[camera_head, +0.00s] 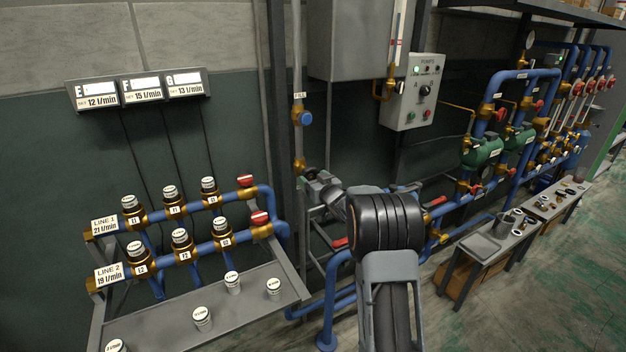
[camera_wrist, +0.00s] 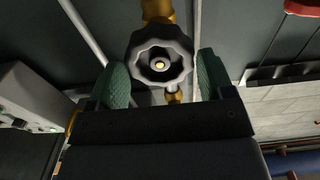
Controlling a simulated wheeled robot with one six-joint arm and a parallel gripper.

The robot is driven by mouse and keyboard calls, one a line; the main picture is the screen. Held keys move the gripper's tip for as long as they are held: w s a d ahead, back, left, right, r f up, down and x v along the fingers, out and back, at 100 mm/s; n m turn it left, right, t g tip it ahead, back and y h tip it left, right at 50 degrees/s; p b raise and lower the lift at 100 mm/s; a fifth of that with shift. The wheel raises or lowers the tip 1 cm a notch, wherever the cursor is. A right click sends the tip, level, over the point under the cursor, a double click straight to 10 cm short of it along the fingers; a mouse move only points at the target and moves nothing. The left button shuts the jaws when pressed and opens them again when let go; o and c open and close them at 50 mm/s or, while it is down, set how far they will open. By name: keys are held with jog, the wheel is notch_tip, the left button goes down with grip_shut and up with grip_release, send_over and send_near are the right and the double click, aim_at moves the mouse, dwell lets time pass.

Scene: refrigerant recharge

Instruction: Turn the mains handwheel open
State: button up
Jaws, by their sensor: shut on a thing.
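The mains handwheel (camera_wrist: 160,62) is a dark, scalloped wheel with a pale rim and a brass centre, on a brass fitting, in the middle of the wrist view. My gripper (camera_wrist: 161,78) has its two green finger pads on the left and right sides of the wheel and is shut on it. In the head view my gripper (camera_head: 320,184) is at the pipe by the wall, left of my dark wrist. A small dark part of the handwheel (camera_head: 309,171) shows there, the rest being hidden by my gripper.
A blue knob (camera_head: 305,118) sits on the pipe above, under a FILL label. A grey control box (camera_head: 412,92) is on the wall to the right. Blue pipes with red-handled valves (camera_head: 248,181) stand left, above a grey shelf (camera_head: 165,325) with several white-topped caps.

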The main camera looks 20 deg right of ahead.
jog(key=shift+c, duration=1)
jog(key=shift+f+b, duration=0.15)
jog(key=shift+b, duration=0.3)
jog(key=shift+n+b, duration=0.35)
jog(key=shift+n, duration=0.05)
jog(key=n+b, duration=0.2)
jog(key=b, duration=0.1)
jog(key=shift+n, duration=0.3)
jog(key=shift+n+b, duration=0.5)
jog(key=shift+n, duration=0.1)
jog(key=shift+b, duration=0.35)
